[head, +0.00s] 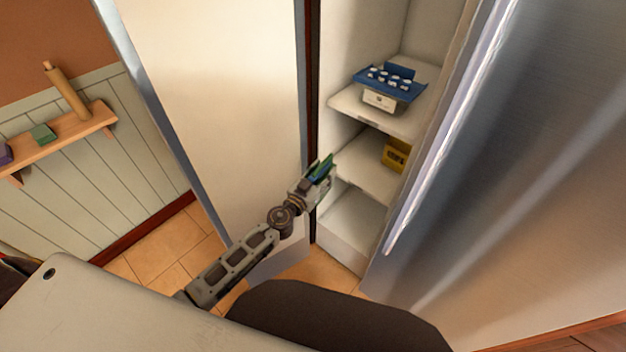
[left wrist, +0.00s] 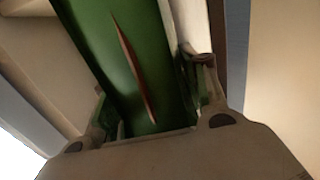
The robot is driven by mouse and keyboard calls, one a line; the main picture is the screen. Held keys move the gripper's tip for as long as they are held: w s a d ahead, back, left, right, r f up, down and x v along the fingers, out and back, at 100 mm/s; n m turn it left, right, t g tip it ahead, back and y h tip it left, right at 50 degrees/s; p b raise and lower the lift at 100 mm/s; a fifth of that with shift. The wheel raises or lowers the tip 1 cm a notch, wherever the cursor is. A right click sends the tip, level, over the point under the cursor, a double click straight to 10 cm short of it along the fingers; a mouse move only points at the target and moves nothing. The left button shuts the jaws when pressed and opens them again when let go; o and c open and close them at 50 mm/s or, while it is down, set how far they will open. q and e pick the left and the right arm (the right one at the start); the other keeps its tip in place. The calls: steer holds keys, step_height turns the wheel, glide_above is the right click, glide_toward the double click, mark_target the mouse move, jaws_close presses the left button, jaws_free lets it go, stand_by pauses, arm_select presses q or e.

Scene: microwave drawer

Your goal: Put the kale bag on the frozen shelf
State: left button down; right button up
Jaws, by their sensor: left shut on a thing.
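The kale bag (head: 321,167) is green and sits in my left gripper (head: 318,176), at the front of the open freezer compartment. In the left wrist view the green bag (left wrist: 125,55), with a reddish streak on it, lies between the two fingers of my left gripper (left wrist: 150,115), which is shut on it. In the head view the bag is by the left front edge of the middle shelf (head: 360,175); I cannot tell whether it touches the shelf. My right gripper is not in view.
The upper shelf (head: 345,103) holds a blue tray (head: 405,90) with a white-labelled box. A yellow box (head: 396,155) stands at the right of the middle shelf. The open left door (head: 215,75) and the steel right door (head: 500,170) flank the opening.

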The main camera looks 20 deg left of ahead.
arm_select(q)
steer(key=shift+w+d+f+h, duration=0.1)
steer(key=shift+w+d+h, duration=0.2)
steer(key=shift+w+d, duration=0.2)
steer(key=shift+w, duration=0.15)
steer(key=shift+m, duration=0.3)
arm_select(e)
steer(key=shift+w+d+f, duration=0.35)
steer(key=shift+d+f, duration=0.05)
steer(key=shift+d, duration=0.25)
